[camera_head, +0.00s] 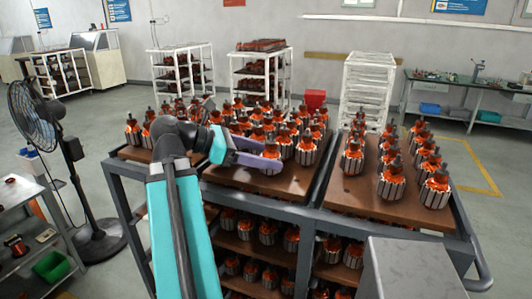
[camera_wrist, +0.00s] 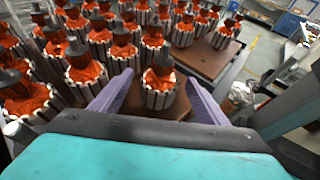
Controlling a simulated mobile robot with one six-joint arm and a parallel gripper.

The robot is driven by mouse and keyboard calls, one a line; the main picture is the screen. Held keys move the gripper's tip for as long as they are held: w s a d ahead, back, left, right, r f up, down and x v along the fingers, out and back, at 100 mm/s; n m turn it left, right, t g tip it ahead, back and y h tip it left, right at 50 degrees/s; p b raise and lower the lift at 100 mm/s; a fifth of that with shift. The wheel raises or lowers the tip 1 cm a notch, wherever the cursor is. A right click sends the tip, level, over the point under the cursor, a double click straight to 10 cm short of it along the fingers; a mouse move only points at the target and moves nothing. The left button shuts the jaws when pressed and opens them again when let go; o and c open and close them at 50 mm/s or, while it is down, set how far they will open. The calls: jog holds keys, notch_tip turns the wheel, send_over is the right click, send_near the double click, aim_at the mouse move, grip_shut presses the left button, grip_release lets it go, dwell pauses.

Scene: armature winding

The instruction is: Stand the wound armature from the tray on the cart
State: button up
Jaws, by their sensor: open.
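My gripper (camera_wrist: 160,80) is open over the cart's top; it also shows in the head view (camera_head: 262,158). One wound armature (camera_wrist: 160,90), with orange windings, a slotted metal body and a dark top, stands upright between its two purple fingers. In the head view this armature (camera_head: 271,152) is partly hidden behind a finger. The cart (camera_head: 335,222) has a brown deck and a dark frame, and carries rows of upright armatures. I cannot pick out a separate tray.
Many armatures (camera_wrist: 75,65) crowd the deck to the left and beyond my gripper. Bare deck shows near the cart's front edge. A black fan (camera_head: 38,115) and a side table (camera_head: 45,215) with a green bin (camera_head: 50,265) stand at left. White racks (camera_head: 368,85) stand behind.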

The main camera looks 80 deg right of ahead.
jog(key=shift+w, duration=0.1)
jog(key=shift+v, duration=0.85)
jog(key=v, duration=0.9)
jog(key=shift+w+a+r, duration=0.15)
jog(key=shift+w+r, duration=0.1)
jog(key=shift+w, duration=0.05)
jog(key=shift+p, duration=0.45)
jog(key=p+v, duration=0.2)
jog(key=p, duration=0.5)
jog(key=shift+a+f, duration=0.1)
jog(key=shift+a, duration=0.05)
jog(key=shift+s+f+b, duration=0.1)
jog(key=shift+f+b, duration=0.2)
jog(key=shift+b, duration=0.75)
jog(key=b+x, duration=0.2)
jog(key=b, duration=0.5)
